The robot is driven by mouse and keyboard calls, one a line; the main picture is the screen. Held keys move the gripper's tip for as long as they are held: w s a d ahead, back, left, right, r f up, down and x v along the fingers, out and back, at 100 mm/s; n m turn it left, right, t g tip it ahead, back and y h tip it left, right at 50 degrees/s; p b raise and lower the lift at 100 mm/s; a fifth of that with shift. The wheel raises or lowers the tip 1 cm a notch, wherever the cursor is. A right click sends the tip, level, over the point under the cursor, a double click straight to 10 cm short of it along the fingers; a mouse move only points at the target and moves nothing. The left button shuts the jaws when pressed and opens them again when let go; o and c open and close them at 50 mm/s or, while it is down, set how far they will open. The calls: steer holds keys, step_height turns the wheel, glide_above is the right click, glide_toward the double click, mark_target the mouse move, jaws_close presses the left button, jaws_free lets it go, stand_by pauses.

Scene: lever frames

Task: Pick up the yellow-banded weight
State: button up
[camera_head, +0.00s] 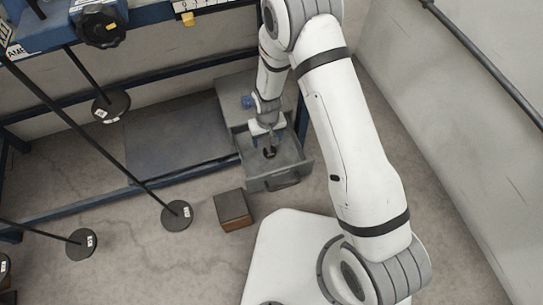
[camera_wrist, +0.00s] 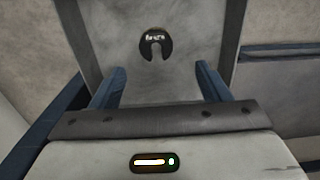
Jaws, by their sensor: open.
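A dark slotted weight (camera_wrist: 155,44) with pale markings lies on a grey surface in the wrist view, its slot facing my gripper. I cannot make out a yellow band on it. In the head view a small dark thing (camera_head: 270,152), likely this weight, shows inside an open grey drawer (camera_head: 300,172). My gripper (camera_wrist: 160,72) is open and empty, its two blue-grey fingers spread apart, with the weight beyond the fingertips and roughly centred between them. In the head view my gripper (camera_head: 270,132) is over the drawer, partly hidden by the wrist.
A brown block (camera_head: 233,210) lies on the floor in front. Rods with dark discs (camera_head: 176,215) hang at the left. A wall (camera_head: 450,130) bounds the right.

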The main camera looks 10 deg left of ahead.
mark_target(270, 150)
steer(key=f+b, duration=0.1)
steer(key=f, duration=0.1)
steer(key=f+b, duration=0.1)
steer(key=f, duration=0.2)
steer(key=f+b, duration=0.1)
steer(key=f, duration=0.1)
steer(key=shift+d+f, duration=0.4)
steer(key=shift+r, duration=0.1)
steer(key=shift+c, duration=0.5)
steer(key=c, duration=1)
steer(key=shift+o, duration=0.2)
steer(key=shift+r, duration=0.1)
